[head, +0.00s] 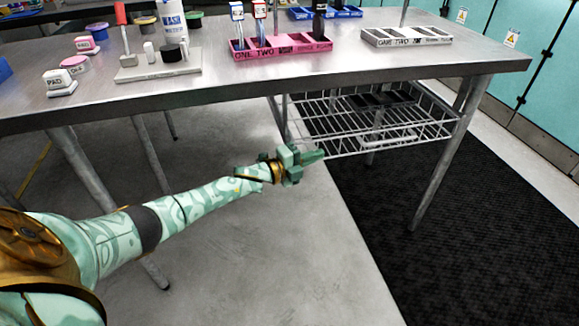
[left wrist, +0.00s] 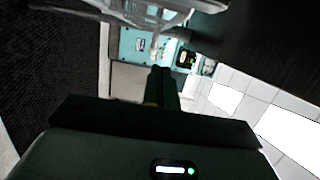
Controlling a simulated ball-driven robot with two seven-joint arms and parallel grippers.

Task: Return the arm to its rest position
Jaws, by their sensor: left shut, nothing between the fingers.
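My left arm reaches in from the left side of the head view, below the level of the tabletop. My left gripper (head: 312,157) is pale green, shut and empty. In the head view it overlaps the area just left of the wire shelf under the table, with no contact that I can make out. In the left wrist view the dark closed fingers (left wrist: 161,88) show in the middle, with nothing between them. My right gripper is in neither view.
A steel table (head: 350,72) carries a pink tray (head: 283,47), a white tray (head: 406,37), a blue tray (head: 330,12), a grey stand (head: 158,68) and a block marked PAD (head: 60,82). A wire shelf (head: 375,122) hangs below. Open floor (head: 270,260) lies in front.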

